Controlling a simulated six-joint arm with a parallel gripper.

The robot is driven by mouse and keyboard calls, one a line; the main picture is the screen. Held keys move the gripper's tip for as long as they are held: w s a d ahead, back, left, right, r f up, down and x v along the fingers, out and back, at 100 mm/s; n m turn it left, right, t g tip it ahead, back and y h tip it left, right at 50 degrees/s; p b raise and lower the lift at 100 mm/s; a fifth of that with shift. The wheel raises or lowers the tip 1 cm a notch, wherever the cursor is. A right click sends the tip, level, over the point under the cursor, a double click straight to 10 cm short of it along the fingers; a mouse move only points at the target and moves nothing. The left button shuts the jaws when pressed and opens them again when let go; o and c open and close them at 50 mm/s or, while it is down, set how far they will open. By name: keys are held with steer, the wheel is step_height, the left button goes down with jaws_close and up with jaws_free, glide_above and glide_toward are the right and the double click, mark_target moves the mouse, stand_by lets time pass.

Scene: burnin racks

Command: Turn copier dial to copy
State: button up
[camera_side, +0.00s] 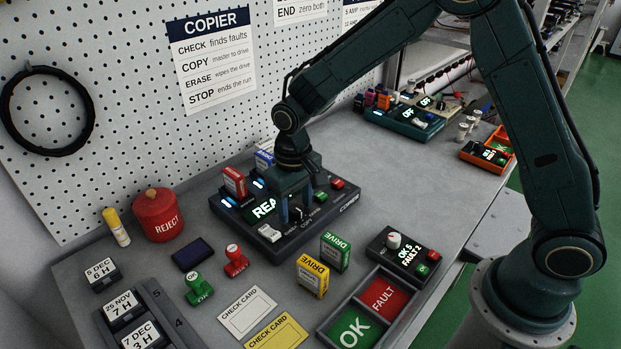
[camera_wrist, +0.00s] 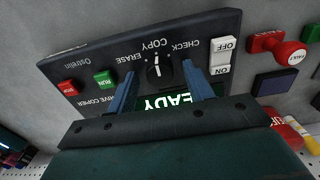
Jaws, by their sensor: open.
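The copier (camera_side: 335,217) is a dark box on the grey bench, with a lit screen partly hidden by my gripper in the side view. In the wrist view the copier's panel (camera_wrist: 205,27) appears upside down. Its black dial (camera_wrist: 157,70) sits under the labels ERASE, COPY and CHECK. A pale mark on the dial lies towards COPY, but I cannot tell its exact setting. My gripper (camera_wrist: 158,68) is open, with one blue finger on each side of the dial and a visible gap to it. In the side view my gripper (camera_side: 297,215) is low over the copier.
The copier's ON/OFF switch (camera_wrist: 222,56), green RUN button (camera_wrist: 107,79) and red STOP button (camera_wrist: 68,87) flank the dial. Red and blue drives stand at the copier's back. Yellow (camera_side: 312,276) and green (camera_side: 335,252) drives stand in front.

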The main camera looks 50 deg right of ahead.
mark_target(295, 208)
steer(key=shift+r, duration=0.15)
step_height(295, 208, up, 14)
steer(key=shift+f, duration=0.25)
stand_by(0.3)
steer(key=shift+r, duration=0.1)
steer(key=s+d+r+t, duration=0.3)
steer(key=s+d+r, duration=0.45)
steer(key=s, duration=0.45)
steer(key=s+d+t, duration=0.2)
steer(key=s+d, duration=0.1)
steer(key=s, duration=1)
steer(key=shift+d+f+t, duration=0.25)
steer(key=shift+f+t, duration=0.05)
steer(key=shift+f, duration=0.1)
